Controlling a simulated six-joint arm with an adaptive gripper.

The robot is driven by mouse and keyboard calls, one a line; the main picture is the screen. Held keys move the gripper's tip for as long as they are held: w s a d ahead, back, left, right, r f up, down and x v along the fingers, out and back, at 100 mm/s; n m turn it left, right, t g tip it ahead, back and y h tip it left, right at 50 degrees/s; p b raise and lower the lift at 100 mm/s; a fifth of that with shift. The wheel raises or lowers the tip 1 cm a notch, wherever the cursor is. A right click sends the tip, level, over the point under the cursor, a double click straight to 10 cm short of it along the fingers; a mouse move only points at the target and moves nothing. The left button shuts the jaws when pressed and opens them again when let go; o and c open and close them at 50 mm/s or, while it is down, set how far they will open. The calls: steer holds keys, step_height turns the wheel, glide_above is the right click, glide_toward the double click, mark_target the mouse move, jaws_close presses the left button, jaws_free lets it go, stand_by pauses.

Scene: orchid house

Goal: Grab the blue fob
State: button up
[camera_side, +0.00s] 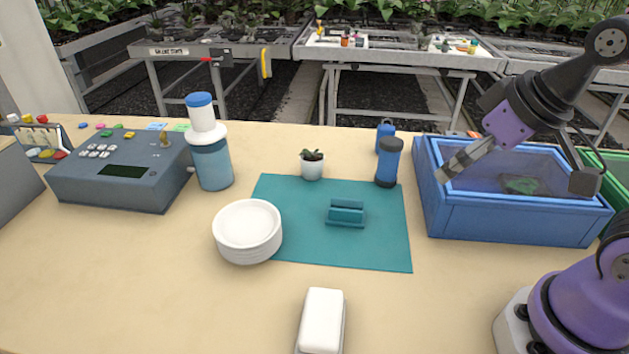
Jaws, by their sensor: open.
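I cannot tell for sure which thing is the blue fob. A small flat blue piece (84,126) lies at the back left of the table, among other small coloured pieces. A larger blue object (386,129) with a narrow top stands at the back, partly hidden behind a blue bottle with a dark lid (389,163). My gripper (442,174) is at the left wall of the blue crate, pointing down and left. It is open and nothing shows in it. It is apart from both blue things, to the right of the bottle.
The blue crate (510,226) fills the right. A teal mat (375,248) bears a teal holder (345,214); stacked white bowls (247,230) overlap its left edge. A small potted plant (312,165), wash bottle (211,160), grey device (120,175) and white block (322,320) stand around.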

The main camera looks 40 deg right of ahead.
steer(key=shift+w, duration=0.1)
steer(key=m+g+h, duration=0.2)
steer(key=m+h, duration=0.1)
steer(key=m, duration=0.6)
glide_above(387, 132)
steer(key=s+a, duration=0.1)
steer(key=s, duration=0.1)
step_height(387, 132, down, 8)
steer(key=shift+w+a+f, duration=0.1)
steer(key=shift+a, duration=0.05)
steer(key=x, duration=0.6)
steer(key=shift+a, duration=0.1)
steer(key=c, duration=1.2)
